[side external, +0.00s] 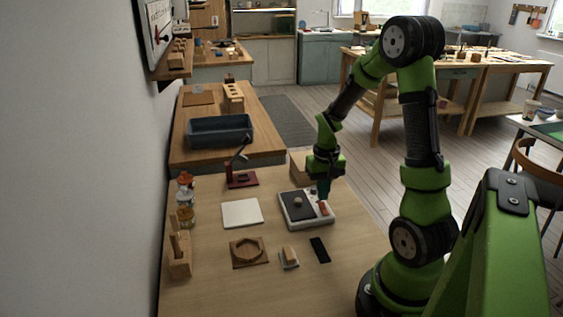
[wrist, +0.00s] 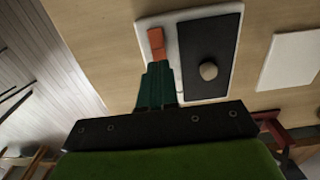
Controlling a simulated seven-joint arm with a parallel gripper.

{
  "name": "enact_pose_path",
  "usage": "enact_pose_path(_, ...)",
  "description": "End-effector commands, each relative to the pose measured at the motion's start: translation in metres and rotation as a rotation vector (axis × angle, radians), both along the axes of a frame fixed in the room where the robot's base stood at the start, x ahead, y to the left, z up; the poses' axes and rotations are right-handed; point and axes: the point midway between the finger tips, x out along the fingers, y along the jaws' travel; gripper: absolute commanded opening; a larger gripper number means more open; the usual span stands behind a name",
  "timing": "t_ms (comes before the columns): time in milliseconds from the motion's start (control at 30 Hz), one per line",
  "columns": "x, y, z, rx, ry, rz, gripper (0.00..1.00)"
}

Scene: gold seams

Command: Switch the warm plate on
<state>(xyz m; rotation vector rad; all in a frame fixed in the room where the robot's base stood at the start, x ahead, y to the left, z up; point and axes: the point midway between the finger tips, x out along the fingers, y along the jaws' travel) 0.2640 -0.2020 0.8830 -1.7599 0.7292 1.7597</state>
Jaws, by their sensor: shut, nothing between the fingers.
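The warm plate (side external: 292,221) is a white unit with a dark square pad (side external: 295,204) on the bench. A round grey-brown knob-like object (wrist: 208,71) sits on the dark pad. An orange-red switch (side external: 324,208) is on the warm plate beside the pad, and it also shows in the wrist view (wrist: 156,42). My gripper (side external: 323,194) points down over the switch side of the warm plate. In the wrist view its green fingers (wrist: 158,72) are together and empty, with their tips at or very near the switch's end. I cannot tell whether they touch it.
A white square tile (side external: 242,213) lies left of the warm plate. A dark red stand (side external: 241,179) is behind it. A wooden piece with a hexagonal recess (side external: 249,252), a small block (side external: 289,256) and a black strip (side external: 320,249) lie in front. Bottles (side external: 185,203) stand at the left edge.

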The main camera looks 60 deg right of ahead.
Motion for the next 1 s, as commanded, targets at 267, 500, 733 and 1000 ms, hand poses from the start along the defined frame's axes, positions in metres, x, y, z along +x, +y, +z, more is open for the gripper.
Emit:
enact_pose_path(267, 0.0000, 0.0000, 0.0000, 0.000, 0.000, 0.000, 0.00)
enact_pose_path(500, 0.0000, 0.0000, 0.0000, 0.000, 0.000, 0.000, 0.00)
enact_pose_path(733, 0.0000, 0.0000, -0.0025, 0.000, 0.000, 0.000, 0.00)
enact_pose_path(1000, 0.0000, -0.0001, -0.0067, 0.001, 0.001, 0.001, 0.00)
